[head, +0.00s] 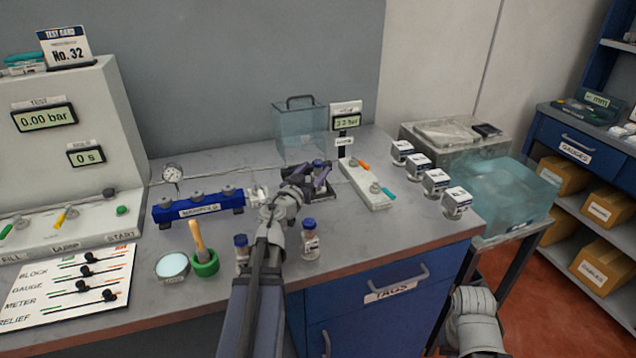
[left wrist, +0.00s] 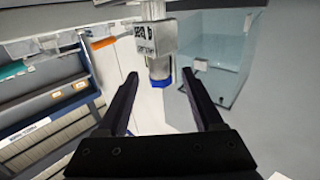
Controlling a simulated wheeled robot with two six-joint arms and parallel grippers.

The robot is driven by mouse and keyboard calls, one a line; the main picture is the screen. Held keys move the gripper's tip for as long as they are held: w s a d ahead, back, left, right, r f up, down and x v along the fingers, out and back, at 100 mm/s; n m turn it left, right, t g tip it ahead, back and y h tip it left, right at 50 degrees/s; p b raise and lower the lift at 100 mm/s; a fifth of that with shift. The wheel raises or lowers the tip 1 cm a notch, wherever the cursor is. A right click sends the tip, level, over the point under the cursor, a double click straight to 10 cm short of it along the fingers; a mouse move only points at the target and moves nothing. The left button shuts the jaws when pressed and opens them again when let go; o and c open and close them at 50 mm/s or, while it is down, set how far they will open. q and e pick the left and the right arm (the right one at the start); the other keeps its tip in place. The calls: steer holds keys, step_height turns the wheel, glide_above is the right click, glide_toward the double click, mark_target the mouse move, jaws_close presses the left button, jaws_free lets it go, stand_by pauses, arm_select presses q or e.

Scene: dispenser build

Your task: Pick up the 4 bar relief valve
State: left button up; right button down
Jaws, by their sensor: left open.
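Several small metal relief valves with blue caps and white labels stand on the bench in the head view. A third blue cap (head: 318,163) shows at my left gripper (head: 322,180). In the left wrist view, a metal valve with a blue end and a label (left wrist: 158,50) sits in line with the gap between the open fingers (left wrist: 160,78). No contact shows. The labels are too small to tell which valve is 4 bar. My right gripper is not in view.
The blue manifold (head: 198,207) lies left of the gripper. A clear tank (head: 299,132) and a gauge display (head: 346,122) stand behind.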

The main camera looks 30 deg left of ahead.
arm_select(q)
steer(key=w, duration=0.6)
steer(key=shift+a, duration=0.35)
steer(key=shift+c, duration=0.3)
jaws_close()
